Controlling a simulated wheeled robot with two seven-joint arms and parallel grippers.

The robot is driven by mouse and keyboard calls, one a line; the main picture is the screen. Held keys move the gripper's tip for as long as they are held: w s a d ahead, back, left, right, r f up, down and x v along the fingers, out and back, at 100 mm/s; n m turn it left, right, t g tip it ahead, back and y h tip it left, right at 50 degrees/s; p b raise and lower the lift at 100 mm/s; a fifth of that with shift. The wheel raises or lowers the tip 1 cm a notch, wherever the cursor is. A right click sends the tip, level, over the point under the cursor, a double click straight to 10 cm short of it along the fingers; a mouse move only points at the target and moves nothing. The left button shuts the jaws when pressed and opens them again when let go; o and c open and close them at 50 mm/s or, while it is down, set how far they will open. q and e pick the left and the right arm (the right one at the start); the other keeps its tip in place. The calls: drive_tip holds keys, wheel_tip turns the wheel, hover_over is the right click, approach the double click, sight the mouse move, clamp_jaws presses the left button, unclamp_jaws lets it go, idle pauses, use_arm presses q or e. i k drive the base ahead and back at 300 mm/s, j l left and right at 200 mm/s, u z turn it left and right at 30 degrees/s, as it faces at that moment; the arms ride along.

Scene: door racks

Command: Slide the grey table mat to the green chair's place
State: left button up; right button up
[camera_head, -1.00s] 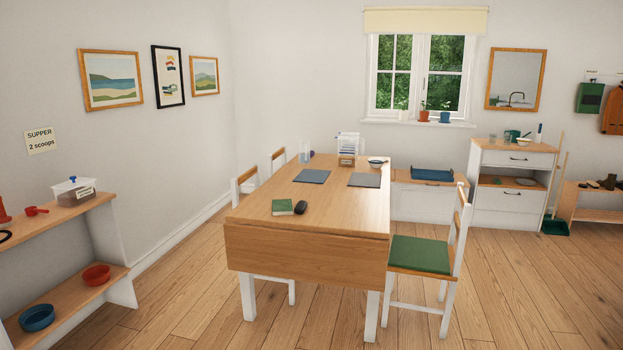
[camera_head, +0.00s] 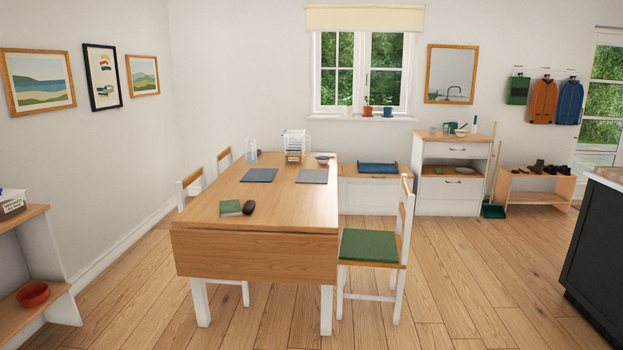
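Two flat mats lie side by side on the far half of the wooden table (camera_head: 275,215). The left mat (camera_head: 259,175) looks blue-grey and the right mat (camera_head: 312,176) looks plain grey; the shades are close. The chair with the green seat (camera_head: 370,246) stands at the table's right side, near its front end. The tabletop beside this chair is bare. A green book (camera_head: 230,208) and a dark mouse-like object (camera_head: 248,208) lie near the table's front left. Neither of my grippers is in view.
White chairs (camera_head: 190,183) stand along the table's left side. A letter rack (camera_head: 294,146), a bowl (camera_head: 324,159) and a clear glass (camera_head: 252,150) stand at its far end. A dark counter (camera_head: 592,255) is at the right. The floor (camera_head: 465,285) right of the green chair is clear.

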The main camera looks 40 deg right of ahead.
sight(305, 177)
drive_tip(key=z, duration=1.25)
drive_tip(key=i+l+z, duration=0.25)
drive_tip(key=i+z, duration=0.25)
drive_tip(key=i, duration=0.25)
drive_tip(key=i+l+z, duration=0.15)
drive_tip(key=i+z, duration=0.25)
drive_tip(key=i, duration=0.4)
drive_tip(key=i+j+z, duration=0.1)
drive_tip(key=i+z, duration=0.35)
drive_tip(key=i, duration=0.35)
drive_tip(key=i+z, duration=0.15)
drive_tip(key=i, duration=1.75)
drive_tip(key=i+u, duration=0.3)
drive_tip(key=i, duration=0.25)
drive_tip(key=i+u, duration=0.3)
drive_tip(key=i, duration=0.25)
drive_tip(key=i+l+u, duration=0.3)
drive_tip(key=i, duration=0.2)
drive_tip(key=i+j, duration=0.05)
drive_tip(key=j, duration=0.05)
